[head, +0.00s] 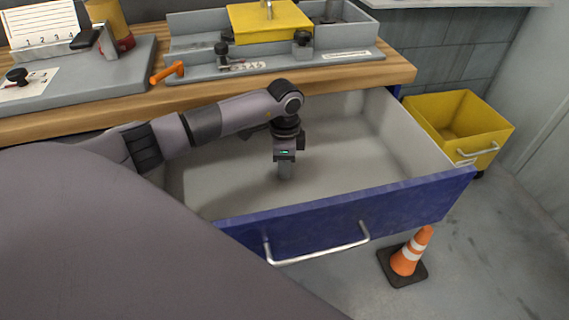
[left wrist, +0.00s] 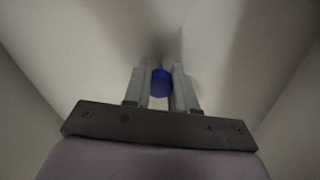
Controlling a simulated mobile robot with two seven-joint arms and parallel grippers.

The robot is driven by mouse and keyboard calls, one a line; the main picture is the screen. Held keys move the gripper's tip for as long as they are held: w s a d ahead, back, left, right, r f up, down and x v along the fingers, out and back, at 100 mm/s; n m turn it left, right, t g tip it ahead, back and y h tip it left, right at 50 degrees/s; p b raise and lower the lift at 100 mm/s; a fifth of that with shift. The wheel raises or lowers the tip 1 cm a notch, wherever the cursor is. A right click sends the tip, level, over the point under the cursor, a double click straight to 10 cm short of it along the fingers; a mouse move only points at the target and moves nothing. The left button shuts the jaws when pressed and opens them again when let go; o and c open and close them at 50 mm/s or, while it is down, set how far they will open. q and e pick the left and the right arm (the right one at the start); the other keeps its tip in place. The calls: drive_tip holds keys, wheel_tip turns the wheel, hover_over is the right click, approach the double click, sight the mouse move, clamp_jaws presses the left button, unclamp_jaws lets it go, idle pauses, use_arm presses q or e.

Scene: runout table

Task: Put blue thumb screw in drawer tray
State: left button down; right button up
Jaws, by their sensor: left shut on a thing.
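The blue thumb screw (left wrist: 161,83) shows in the left wrist view between the two fingers of my left gripper (left wrist: 161,80), which is shut on it. In the head view my left gripper (head: 285,172) points down inside the open drawer tray (head: 340,150), over its pale floor. The screw cannot be made out in the head view. Whether it touches the drawer floor I cannot tell. The drawer has a blue front (head: 370,215) with a metal handle (head: 318,252). My right gripper does not show.
The wooden bench top (head: 330,76) lies above the drawer, with grey fixtures and an orange lever (head: 167,73) on it. A yellow bin (head: 480,125) stands right of the drawer. An orange cone (head: 408,255) stands on the floor in front. The drawer floor around the gripper looks clear.

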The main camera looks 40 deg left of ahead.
use_arm(q)
drive_tip(key=c, duration=1.3)
unclamp_jaws()
drive_tip(key=shift+f, duration=0.15)
drive_tip(key=shift+c, duration=0.2)
drive_tip(key=o, duration=0.4)
wheel_tip(320, 180, up, 12)
drive_tip(key=shift+r+p, duration=0.25)
drive_tip(key=shift+p, duration=0.25)
